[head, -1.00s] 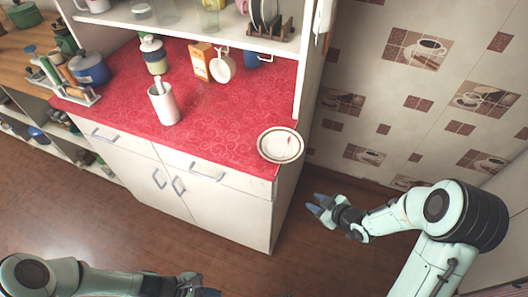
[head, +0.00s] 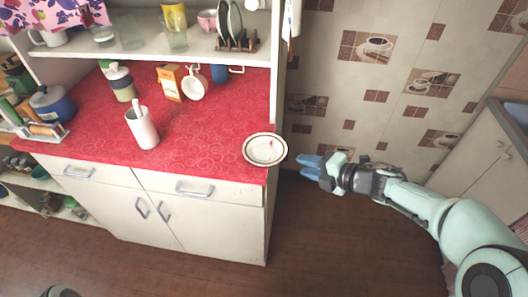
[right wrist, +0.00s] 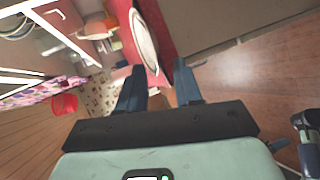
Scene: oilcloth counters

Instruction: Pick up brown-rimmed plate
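The brown-rimmed plate (head: 265,148) is white with a dark brown rim and a small red mark. It lies at the right front corner of the red counter (head: 205,130), its right side reaching past the counter's edge. My right gripper (head: 306,167) is just right of the plate, its blue fingers pointing left at it, apart from it. My left gripper is out of view.
A white cup with a utensil (head: 142,127) stands left of the plate. A box (head: 170,82), a pale mug (head: 194,83) and a lidded jar (head: 121,83) stand farther back. The cabinet's upright side panel (head: 277,65) rises behind the plate. Open floor lies to the right.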

